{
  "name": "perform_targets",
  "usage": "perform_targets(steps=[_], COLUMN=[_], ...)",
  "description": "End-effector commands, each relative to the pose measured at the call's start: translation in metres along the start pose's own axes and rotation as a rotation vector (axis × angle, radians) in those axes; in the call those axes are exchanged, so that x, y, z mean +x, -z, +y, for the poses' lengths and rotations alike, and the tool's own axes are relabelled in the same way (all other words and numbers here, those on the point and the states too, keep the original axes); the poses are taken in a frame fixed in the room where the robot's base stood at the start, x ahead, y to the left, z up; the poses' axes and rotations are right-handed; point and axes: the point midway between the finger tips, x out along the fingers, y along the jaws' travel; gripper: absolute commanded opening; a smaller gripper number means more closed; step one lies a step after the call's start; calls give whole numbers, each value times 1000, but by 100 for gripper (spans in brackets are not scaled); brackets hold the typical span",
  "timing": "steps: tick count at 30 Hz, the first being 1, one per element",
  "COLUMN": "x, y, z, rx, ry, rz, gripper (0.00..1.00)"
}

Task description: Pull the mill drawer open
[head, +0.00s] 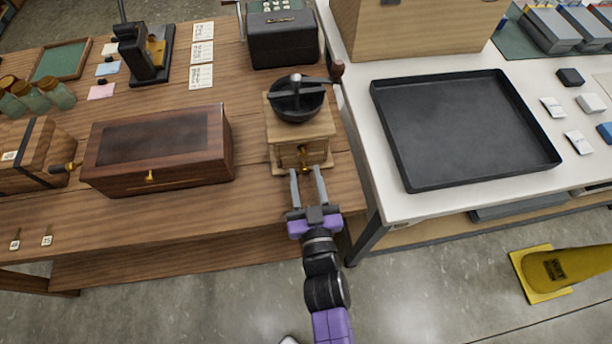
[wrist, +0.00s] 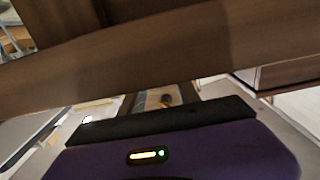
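The mill (head: 299,130) stands on the wooden table near its right end, a pale wooden box with a dark bowl on top and a crank with a dark red knob. Its drawer (head: 288,156) is low on the front and looks closed, with a small brass knob (head: 304,160). My gripper (head: 307,170) is in front of the drawer, its two grey fingers apart and pointing at the mill, one either side of the knob's line. I cannot tell if they touch anything. The wrist view shows my purple gripper body below a brown wooden edge; the mill is not clear there.
A dark wooden chest (head: 160,178) stands left of the mill, and a dark cash-register-like machine (head: 282,38) stands behind it. A white table with a black tray (head: 465,128) is close on the right. A yellow cone (head: 565,268) lies on the floor at right.

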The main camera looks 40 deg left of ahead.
Motion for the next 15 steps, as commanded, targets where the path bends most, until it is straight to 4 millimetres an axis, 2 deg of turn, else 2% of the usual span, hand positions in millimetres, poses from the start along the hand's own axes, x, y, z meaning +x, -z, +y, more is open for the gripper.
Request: perform_targets(steps=[2, 6, 8, 15], x=[0, 0, 0, 0], y=[0, 0, 0, 0], z=[0, 0, 0, 0], rx=[0, 0, 0, 0], ry=[0, 0, 0, 0], rz=[0, 0, 0, 0], gripper=[36, 9, 0, 0])
